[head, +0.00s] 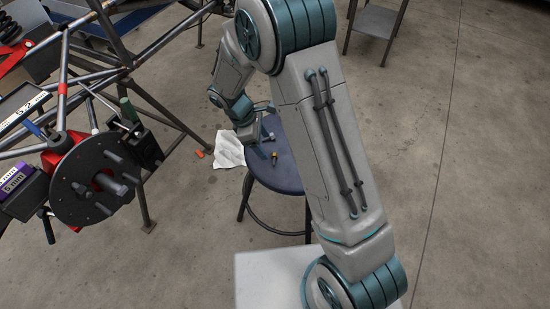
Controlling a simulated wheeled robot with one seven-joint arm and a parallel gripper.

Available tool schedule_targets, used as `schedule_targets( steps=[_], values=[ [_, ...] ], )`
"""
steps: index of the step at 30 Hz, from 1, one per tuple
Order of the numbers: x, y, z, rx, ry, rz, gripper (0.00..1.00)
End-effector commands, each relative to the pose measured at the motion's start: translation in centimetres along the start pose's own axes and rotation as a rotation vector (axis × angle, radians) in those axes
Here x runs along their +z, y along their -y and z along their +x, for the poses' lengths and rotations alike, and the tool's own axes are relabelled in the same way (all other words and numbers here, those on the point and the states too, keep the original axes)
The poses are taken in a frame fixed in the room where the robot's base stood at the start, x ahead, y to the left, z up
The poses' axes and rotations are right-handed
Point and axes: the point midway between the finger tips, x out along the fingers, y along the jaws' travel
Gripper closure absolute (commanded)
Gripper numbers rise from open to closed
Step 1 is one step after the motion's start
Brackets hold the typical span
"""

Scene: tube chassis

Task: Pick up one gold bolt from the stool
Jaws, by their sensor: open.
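The stool (290,183) has a round dark blue seat and dark metal legs, and stands near the middle of the head view. A small gold bolt (275,156) lies on the seat, left of its middle. A small greyish piece (270,138) shows farther back on the seat; it is too small to identify. My gripper (259,152) is open over the seat's left part, just left of the gold bolt and apart from it. My arm hides the right part of the seat, and anything lying there is hidden.
A tube chassis (100,75) with a dark round hub (90,180) fills the left side. A white cloth (229,150) and a small orange item (200,154) lie left of the stool. A metal stand (376,20) is at the back. The floor at right is clear.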

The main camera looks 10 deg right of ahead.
Motion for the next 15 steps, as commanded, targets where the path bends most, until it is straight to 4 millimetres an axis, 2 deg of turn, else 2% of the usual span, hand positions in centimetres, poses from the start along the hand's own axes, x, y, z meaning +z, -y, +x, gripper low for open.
schedule_targets(
  steps=[1, 8, 15],
  values=[
    [0.0, 0.0, 0.8, -0.001, 0.001, 0.0, 0.34],
    [0.0, 0.1, 2.0, 0.0, 0.0, 0.0, 0.34],
    [-0.1, 0.5, 5.5, -0.002, 0.001, 0.0, 0.34]
  ],
)
